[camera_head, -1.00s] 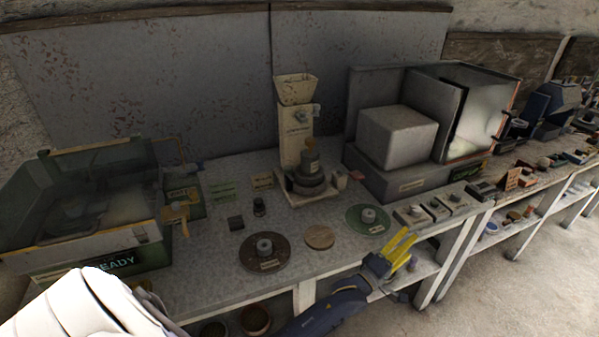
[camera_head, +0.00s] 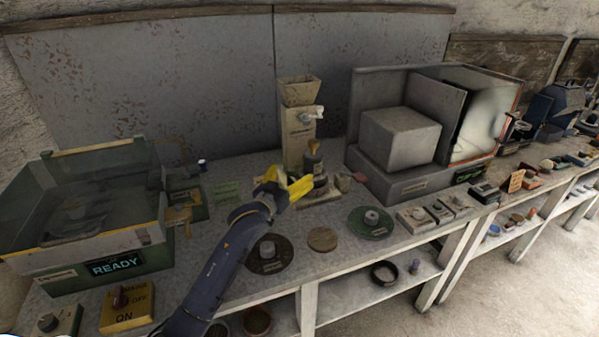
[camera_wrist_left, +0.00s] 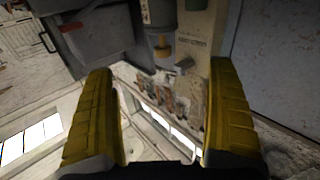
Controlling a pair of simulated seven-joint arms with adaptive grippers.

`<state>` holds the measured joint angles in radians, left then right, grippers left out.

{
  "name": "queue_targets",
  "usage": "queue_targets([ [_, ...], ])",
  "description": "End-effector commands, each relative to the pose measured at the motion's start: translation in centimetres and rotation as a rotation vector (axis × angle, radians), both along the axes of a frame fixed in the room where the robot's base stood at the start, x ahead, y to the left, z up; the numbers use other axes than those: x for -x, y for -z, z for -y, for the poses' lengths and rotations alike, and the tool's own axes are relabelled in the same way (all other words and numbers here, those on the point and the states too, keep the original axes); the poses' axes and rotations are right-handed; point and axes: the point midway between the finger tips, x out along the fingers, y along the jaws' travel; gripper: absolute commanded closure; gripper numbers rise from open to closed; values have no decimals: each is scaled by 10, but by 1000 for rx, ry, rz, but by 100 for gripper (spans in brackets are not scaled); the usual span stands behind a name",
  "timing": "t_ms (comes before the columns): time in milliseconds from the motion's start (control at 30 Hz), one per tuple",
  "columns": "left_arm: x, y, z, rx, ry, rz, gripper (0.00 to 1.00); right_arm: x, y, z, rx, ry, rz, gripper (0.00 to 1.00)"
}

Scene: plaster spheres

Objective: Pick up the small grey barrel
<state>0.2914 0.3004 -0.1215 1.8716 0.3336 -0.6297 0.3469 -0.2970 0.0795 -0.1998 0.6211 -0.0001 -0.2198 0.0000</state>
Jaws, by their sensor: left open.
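My left gripper (camera_head: 295,184) is open and empty, above the bench in front of the beige hopper machine (camera_head: 298,140). Its yellow fingers also show wide apart in the left wrist view (camera_wrist_left: 160,95). Short grey cylinders also sit on a dark round plate (camera_head: 268,266) and on a green round plate (camera_head: 356,226). I cannot tell for certain which one is the small grey barrel. My right gripper is not in view.
A green glass-sided box (camera_head: 128,262) marked READY stands left, with a yellow ON/OFF switch box (camera_head: 127,308) before it. A large grey cabinet (camera_head: 420,182) stands right. A wooden disc (camera_head: 322,239) lies between the round plates. Bench surface near the front is partly clear.

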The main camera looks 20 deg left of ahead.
Motion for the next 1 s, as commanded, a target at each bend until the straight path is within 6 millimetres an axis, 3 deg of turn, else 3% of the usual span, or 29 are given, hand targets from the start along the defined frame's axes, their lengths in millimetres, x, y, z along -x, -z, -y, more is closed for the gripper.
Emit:
queue_targets([
  [600,-96,-1,11,-11,-3,-2,10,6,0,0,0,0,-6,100],
  [1000,-119,0,14,-10,-2,-1,10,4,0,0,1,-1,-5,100],
])
